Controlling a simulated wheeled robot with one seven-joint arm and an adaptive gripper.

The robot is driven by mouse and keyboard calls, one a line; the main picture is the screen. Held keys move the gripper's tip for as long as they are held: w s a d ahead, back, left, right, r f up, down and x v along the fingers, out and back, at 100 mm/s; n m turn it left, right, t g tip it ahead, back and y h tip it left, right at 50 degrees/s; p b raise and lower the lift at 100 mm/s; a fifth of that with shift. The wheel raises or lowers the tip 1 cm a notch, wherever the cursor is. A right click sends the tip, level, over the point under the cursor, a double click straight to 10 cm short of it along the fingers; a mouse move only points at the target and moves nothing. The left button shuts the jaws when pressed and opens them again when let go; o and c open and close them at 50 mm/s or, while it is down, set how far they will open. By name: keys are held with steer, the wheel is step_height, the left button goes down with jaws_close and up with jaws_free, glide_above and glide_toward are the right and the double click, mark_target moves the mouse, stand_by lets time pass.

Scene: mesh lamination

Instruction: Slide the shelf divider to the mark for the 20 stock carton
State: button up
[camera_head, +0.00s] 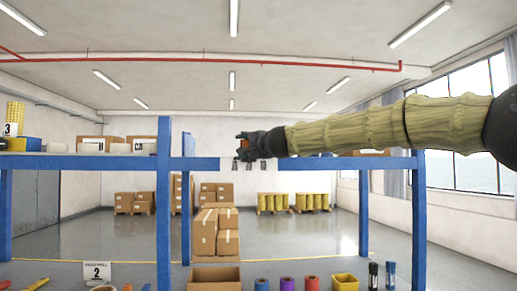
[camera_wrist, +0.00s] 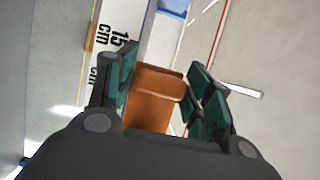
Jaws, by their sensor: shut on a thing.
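My gripper (camera_head: 246,146) is at the shelf's front edge in the head view, near the middle. In the wrist view my gripper (camera_wrist: 168,92) has its green-padded fingers on both sides of an orange-brown block (camera_wrist: 152,98), seemingly the shelf divider or its handle. It is shut on this block. A bit of orange also shows at the gripper in the head view. A white strip (camera_wrist: 123,14) with "15 cm" printed on it runs beside the block in the wrist view. In the head view the strip's marks (camera_head: 250,166) are too small to read. No 20 mark is legible.
The blue shelf frame (camera_head: 164,210) has posts left and right of my gripper.

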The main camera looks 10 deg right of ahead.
steer(key=shift+a, duration=0.35)
steer(key=o, duration=1.2)
steer(key=shift+d, duration=0.2)
steer(key=v, duration=1.2)
